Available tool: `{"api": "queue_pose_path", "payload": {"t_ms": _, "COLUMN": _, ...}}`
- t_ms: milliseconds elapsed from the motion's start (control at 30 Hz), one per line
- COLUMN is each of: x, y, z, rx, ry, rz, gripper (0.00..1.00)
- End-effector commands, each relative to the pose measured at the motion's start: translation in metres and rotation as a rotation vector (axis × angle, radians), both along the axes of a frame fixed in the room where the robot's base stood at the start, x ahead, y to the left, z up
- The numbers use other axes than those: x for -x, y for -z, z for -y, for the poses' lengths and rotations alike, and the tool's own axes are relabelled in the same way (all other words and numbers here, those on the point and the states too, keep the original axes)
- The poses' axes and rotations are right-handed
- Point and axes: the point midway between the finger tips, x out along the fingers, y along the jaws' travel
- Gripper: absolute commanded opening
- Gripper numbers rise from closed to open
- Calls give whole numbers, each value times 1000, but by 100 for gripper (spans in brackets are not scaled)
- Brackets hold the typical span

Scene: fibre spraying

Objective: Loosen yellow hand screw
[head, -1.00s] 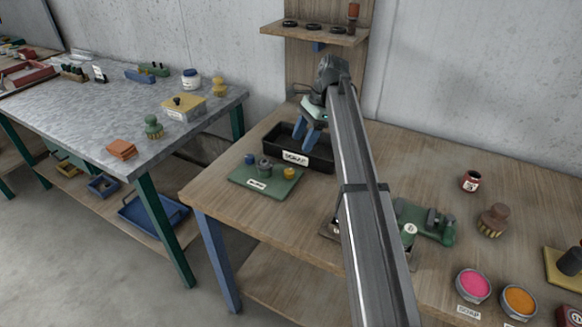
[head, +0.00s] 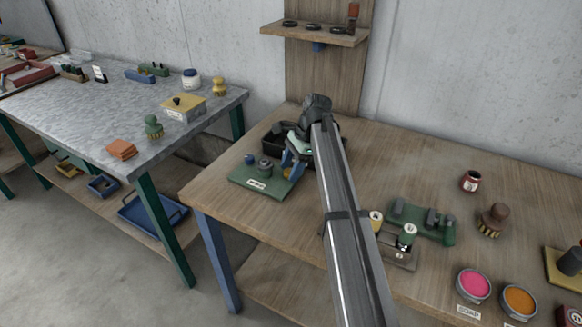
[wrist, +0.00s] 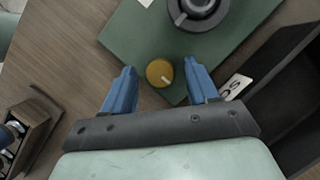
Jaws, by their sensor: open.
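In the wrist view my gripper (wrist: 161,82) is open, with one blue finger on each side of the screw and a gap to both. Whether the fingertips are down at the screw's height I cannot tell. In the head view my gripper (head: 291,163) is over the right end of the green plate (head: 245,180), and the yellow screw (head: 287,174) is mostly hidden behind a finger.
A dark grey round knob (wrist: 199,8) sits on the same plate, and a blue knob (head: 250,159) stands beside it. A black labelled bin (wrist: 285,85) is close on the right in the wrist view.

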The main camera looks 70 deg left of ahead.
Motion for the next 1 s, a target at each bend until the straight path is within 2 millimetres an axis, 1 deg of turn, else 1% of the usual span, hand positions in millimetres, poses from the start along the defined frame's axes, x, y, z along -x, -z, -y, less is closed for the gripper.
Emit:
{"api": "queue_pose_path", "payload": {"t_ms": 100, "x": 0, "y": 0, "z": 0, "rx": 0, "ry": 0, "rz": 0, "gripper": 59}}
{"api": "queue_pose_path", "payload": {"t_ms": 600, "x": 0, "y": 0, "z": 0, "rx": 0, "ry": 0, "rz": 0, "gripper": 11}}
{"api": "queue_pose_path", "payload": {"t_ms": 700, "x": 0, "y": 0, "z": 0, "rx": 0, "ry": 0, "rz": 0, "gripper": 3}}
{"api": "queue_pose_path", "payload": {"t_ms": 1000, "x": 0, "y": 0, "z": -1, "rx": 1, "ry": -51, "rz": 0, "gripper": 3}}
